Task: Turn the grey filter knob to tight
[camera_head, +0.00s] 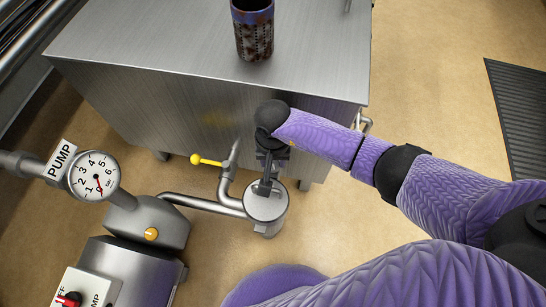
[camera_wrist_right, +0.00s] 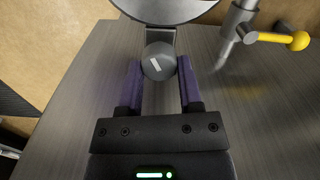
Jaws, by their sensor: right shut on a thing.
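The grey filter knob (camera_wrist_right: 158,62) shows in the right wrist view as a round grey cap with a short slanted white mark. The purple-padded fingers of my right gripper (camera_wrist_right: 159,85) stand on either side of it, shut on it. In the head view my right gripper (camera_head: 267,182) reaches down at the steel filter canister (camera_head: 265,205), and I cannot make out the knob there. No tight marking is readable. My left gripper is in neither view.
A yellow-handled valve (camera_head: 207,161) stands left of the canister, also in the right wrist view (camera_wrist_right: 298,40). A pump gauge (camera_head: 94,176) and pump body (camera_head: 150,225) are at left. A steel cabinet (camera_head: 150,50) behind carries a patterned cup (camera_head: 253,35).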

